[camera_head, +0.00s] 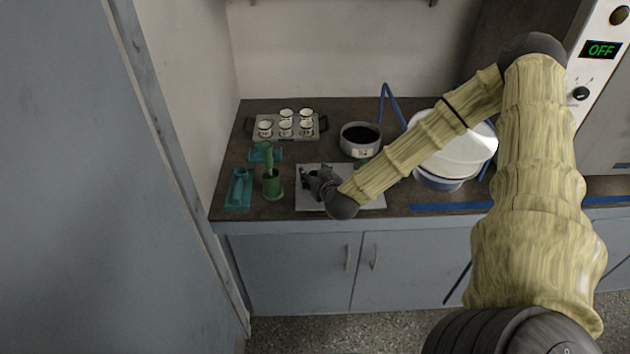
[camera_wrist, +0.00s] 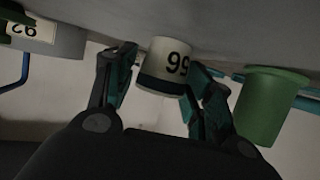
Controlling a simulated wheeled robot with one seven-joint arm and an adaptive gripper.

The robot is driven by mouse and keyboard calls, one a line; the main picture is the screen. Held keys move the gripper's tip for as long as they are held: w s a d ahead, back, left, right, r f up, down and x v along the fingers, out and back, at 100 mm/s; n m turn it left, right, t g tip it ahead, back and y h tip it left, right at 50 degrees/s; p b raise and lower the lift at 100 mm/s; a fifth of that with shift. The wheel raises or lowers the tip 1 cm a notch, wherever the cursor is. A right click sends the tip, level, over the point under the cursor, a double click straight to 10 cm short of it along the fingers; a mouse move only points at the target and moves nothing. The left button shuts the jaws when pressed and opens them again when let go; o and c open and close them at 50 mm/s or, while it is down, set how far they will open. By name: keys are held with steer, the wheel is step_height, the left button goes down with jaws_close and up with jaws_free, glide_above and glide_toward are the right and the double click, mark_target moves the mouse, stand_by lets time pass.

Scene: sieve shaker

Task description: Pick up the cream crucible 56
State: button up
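A cream crucible (camera_wrist: 161,62) with a dark band and a black number stands between the two fingers of my gripper (camera_wrist: 160,78) in the wrist view. The fingers are spread on both sides, with a narrow gap showing at the picture-left finger. In the head view my gripper (camera_head: 318,182) is low over a pale flat plate (camera_head: 372,200) on the counter. The gripper and arm hide the crucible there.
A rack (camera_head: 273,134) with several white cups stands at the back left.

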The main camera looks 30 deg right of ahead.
steer(key=c, duration=0.6)
steer(key=shift+c, duration=0.2)
steer(key=shift+r, duration=0.2)
